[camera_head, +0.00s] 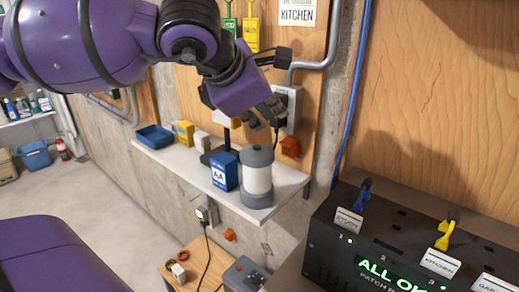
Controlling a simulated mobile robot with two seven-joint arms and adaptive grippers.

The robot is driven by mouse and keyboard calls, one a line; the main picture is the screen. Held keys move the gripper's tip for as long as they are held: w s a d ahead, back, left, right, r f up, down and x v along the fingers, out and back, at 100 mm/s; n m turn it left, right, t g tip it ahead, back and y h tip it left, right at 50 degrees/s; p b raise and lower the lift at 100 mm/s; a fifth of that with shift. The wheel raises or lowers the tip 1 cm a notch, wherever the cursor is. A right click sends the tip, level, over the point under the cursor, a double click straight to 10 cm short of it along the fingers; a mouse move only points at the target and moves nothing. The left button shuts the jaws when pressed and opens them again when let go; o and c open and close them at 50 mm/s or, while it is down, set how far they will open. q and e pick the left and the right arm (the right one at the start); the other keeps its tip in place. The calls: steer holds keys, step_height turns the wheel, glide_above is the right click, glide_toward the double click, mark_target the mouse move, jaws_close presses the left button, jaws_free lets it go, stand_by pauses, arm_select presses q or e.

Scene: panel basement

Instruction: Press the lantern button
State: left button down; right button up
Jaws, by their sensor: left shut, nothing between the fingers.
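The lantern (257,178) stands upright on the white wall shelf, near its right end. It has a grey cap, a pale cylindrical middle and a wide grey base. I cannot make out a button on it. My left gripper (274,121) reaches in from the upper left, with its fingers pointing down and right above the lantern's cap. It is shut and empty, and a gap shows in the picture between its fingertips and the cap. My right gripper is not in view.
A blue AA box (224,171) stands left of the lantern. A yellow box (186,133) and a blue tray (154,137) sit farther along the shelf (190,170). A wall box (289,107) is behind my gripper. A black patch panel (330,245) reading "ALL OK" fills the lower right.

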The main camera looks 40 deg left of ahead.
mark_target(257, 147)
arm_select(q)
step_height(257, 147, down, 2)
steer(key=shift+f+b, duration=0.1)
steer(key=shift+b, duration=0.25)
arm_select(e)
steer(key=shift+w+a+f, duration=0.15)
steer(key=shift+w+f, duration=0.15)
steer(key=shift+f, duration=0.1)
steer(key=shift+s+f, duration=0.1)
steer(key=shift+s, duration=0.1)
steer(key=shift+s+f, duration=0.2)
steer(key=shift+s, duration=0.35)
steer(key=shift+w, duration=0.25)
arm_select(q)
steer(key=shift+f, duration=0.2)
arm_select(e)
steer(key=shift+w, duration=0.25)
